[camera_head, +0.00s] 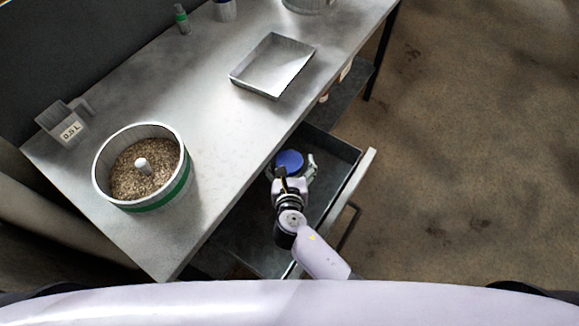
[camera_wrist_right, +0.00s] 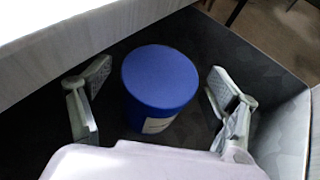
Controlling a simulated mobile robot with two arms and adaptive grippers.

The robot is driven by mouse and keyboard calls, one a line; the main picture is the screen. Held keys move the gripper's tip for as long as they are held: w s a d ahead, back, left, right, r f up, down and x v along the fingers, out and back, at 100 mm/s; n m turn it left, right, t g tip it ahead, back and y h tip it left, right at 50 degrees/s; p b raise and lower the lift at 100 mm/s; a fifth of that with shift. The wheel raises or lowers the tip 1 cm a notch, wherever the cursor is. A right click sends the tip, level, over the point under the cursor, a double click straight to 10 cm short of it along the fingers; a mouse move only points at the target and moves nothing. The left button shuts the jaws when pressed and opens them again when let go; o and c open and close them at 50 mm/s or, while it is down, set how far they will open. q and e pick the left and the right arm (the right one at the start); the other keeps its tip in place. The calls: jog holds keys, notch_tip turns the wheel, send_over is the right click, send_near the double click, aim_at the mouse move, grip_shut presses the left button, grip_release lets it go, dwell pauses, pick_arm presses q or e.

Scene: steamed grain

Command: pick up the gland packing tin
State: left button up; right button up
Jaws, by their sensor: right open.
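A blue round tin (camera_head: 289,162), which I take to be the gland packing tin, stands upright in the open drawer (camera_head: 340,154) under the table. In the right wrist view the blue tin (camera_wrist_right: 160,80) has a pale label low on its side. My right gripper (camera_head: 293,170) reaches down into the drawer. Its open fingers (camera_wrist_right: 158,92) are on either side of the tin, with a gap on both sides. My left gripper is not in view.
The metal table (camera_head: 215,100) overhangs the drawer's left side. On it are a green-banded pot of grain (camera_head: 175,188), an empty metal tray (camera_head: 268,82), a container marked 0.5 L (camera_head: 55,118) and a small green bottle (camera_head: 182,20). Floor at right is clear.

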jog(key=shift+w+f, duration=0.35)
jog(key=shift+w, duration=0.3)
jog(key=shift+c, duration=0.3)
jog(key=c, duration=1.3)
jog(key=shift+c, duration=0.7)
jog(key=shift+r, duration=0.1)
